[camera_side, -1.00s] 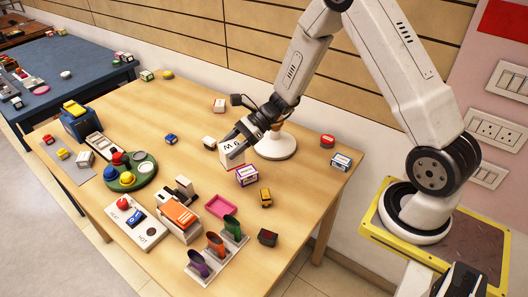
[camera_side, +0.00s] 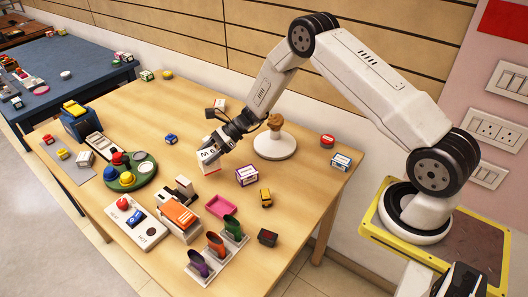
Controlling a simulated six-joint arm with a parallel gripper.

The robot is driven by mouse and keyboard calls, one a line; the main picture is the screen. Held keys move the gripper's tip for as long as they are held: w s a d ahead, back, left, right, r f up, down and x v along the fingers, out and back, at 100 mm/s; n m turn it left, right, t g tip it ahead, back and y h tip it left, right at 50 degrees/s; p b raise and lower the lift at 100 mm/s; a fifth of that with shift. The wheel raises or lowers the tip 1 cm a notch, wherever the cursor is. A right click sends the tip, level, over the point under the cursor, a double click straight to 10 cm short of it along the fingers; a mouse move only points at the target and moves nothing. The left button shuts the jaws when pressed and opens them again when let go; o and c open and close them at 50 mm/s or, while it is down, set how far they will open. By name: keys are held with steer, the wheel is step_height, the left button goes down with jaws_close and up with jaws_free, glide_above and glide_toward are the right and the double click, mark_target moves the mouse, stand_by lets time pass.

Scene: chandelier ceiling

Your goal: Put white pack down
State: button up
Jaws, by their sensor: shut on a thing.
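A white pack (camera_side: 211,158) with dark lettering, a box with a reddish lower edge, is in my gripper (camera_side: 217,146) near the middle of the wooden table (camera_side: 290,218). My gripper is shut on it and reaches down from the upper right. The pack looks slightly tilted. It is low over the table, and I cannot tell whether its bottom touches the surface.
A white round stand (camera_side: 274,146) with a brown top is right of the gripper. A purple-and-white box (camera_side: 247,175) is at lower right of the pack, and a pink tray (camera_side: 221,206) is in front. A green round tray (camera_side: 131,172) is on the left. Bare wood lies between.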

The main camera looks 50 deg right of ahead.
mark_target(201, 168)
steer(key=shift+w+f, duration=0.1)
steer(key=shift+f, duration=0.05)
steer(key=shift+w+f, duration=0.25)
steer(key=shift+f, duration=1.55)
steer(key=shift+f, duration=0.1)
steer(key=o, duration=1.3)
steer(key=shift+d+r, duration=0.1)
steer(key=shift+r, duration=0.1)
steer(key=v, duration=1.1)
steer(key=shift+s+d+r, duration=0.15)
steer(key=shift+d, duration=0.2)
